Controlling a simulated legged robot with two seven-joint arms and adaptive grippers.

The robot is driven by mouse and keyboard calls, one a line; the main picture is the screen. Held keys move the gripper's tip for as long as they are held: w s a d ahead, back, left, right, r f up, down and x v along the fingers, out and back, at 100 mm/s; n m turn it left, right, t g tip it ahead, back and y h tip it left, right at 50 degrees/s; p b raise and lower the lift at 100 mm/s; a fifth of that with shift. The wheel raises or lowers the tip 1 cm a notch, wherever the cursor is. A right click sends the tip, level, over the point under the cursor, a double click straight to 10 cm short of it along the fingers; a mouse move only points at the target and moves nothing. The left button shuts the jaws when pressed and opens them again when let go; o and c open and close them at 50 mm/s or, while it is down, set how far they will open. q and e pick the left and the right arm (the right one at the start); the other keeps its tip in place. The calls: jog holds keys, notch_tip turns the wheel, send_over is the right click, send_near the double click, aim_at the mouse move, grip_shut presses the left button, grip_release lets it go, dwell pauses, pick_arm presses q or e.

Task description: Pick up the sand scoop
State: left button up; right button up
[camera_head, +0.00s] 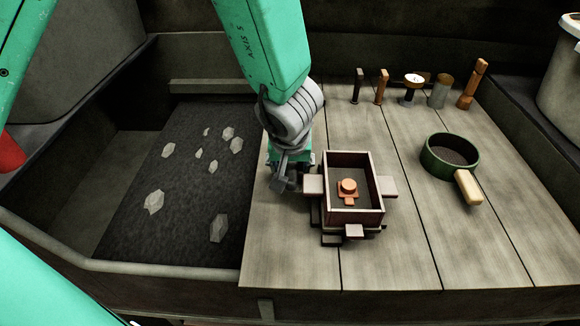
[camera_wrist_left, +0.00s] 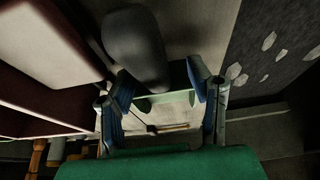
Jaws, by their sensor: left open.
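A round green-rimmed pan (camera_head: 449,157) with a pale wooden handle (camera_head: 468,188) lies on the right side of the table. It is the thing most like a scoop, but I cannot tell for sure that it is one. My left gripper (camera_head: 289,178) points down at the table's left part, just left of the mold box (camera_head: 376,203) and well away from the pan. In the left wrist view its two fingers (camera_wrist_left: 162,108) are spread apart. I see nothing clearly held between them. My right gripper is not in view.
The mold box holds an orange pattern (camera_head: 348,187). A bed of dark sand (camera_head: 180,185) with pale lumps lies left of the table (camera_head: 290,265). Several upright tools, including a wooden one (camera_head: 472,84), stand along the back. A pale bucket (camera_head: 562,75) is at far right.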

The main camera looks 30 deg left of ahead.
aim_at(292, 164)
pick_arm(q)
jog(key=shift+d+r, duration=0.2)
jog(key=shift+d, duration=0.1)
jog(key=shift+s+d+r, duration=0.1)
jog(key=shift+d, duration=0.25)
grip_shut()
jog(key=shift+a, duration=0.5)
jog(key=shift+a+r+p, duration=0.1)
jog(key=shift+r+p, duration=0.2)
jog(key=shift+p, duration=0.1)
jog(key=r+p, duration=0.1)
jog(key=r, duration=0.2)
jog(key=r+p, duration=0.4)
jog(key=r, duration=0.1)
jog(key=shift+d+r, duration=0.3)
jog(key=shift+r, duration=0.05)
jog(key=shift+r+p, duration=0.3)
jog(key=shift+p, duration=0.05)
jog(key=shift+a, duration=0.1)
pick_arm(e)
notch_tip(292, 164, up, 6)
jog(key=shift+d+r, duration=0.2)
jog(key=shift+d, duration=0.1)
pick_arm(q)
jog(key=shift+f, duration=0.1)
